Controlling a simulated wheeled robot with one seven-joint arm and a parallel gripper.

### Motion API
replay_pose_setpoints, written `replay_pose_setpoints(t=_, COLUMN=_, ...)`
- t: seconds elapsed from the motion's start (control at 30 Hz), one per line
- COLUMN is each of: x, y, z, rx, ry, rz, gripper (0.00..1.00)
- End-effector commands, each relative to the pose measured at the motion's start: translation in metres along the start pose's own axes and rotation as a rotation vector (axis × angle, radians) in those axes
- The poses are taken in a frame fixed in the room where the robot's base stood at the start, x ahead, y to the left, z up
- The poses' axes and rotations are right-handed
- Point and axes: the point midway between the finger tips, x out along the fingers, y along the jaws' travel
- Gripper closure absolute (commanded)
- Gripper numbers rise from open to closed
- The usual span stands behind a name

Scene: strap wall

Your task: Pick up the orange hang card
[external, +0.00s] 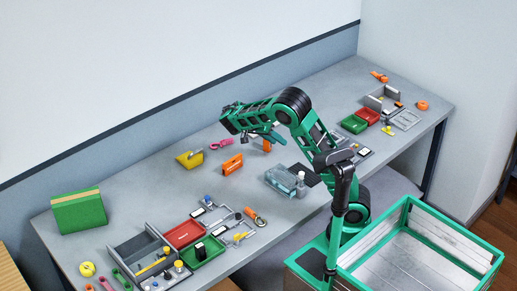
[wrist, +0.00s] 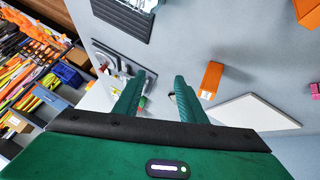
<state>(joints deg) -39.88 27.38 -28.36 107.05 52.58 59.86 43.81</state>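A narrow orange piece (wrist: 211,77) with a small pale label at its lower end is just right of my fingers in the wrist view. It looks like the orange hang card. In the external view it seems to be the small orange piece (external: 267,146) below my gripper, partly hidden by it. A larger orange piece (external: 232,164) lies further left; an orange corner (wrist: 307,12) in the wrist view may be it. I cannot tell for sure which is the card. My gripper (wrist: 158,90) is open, its two green fingers apart with nothing held between them.
A white slab (wrist: 250,112) lies beside the narrow orange piece. A pink item (external: 220,144) and a yellow holder (external: 189,158) are to the left. A grey-blue box (external: 286,181) is nearer the table front. Trays stand at both ends.

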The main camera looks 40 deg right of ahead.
Motion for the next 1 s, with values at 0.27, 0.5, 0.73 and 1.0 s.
replay_pose_setpoints(t=0.27, x=-0.066, y=-0.064, z=0.069, rx=0.221, ry=0.266, rz=-0.074, gripper=0.63)
replay_pose_setpoints(t=0.5, x=-0.114, y=-0.090, z=0.133, rx=0.388, ry=0.428, rz=-0.199, gripper=0.63)
replay_pose_setpoints(t=0.73, x=-0.137, y=-0.097, z=0.169, rx=0.473, ry=0.495, rz=-0.281, gripper=0.63)
replay_pose_setpoints(t=1.0, x=-0.118, y=-0.100, z=0.159, rx=0.485, ry=0.502, rz=-0.289, gripper=0.63)
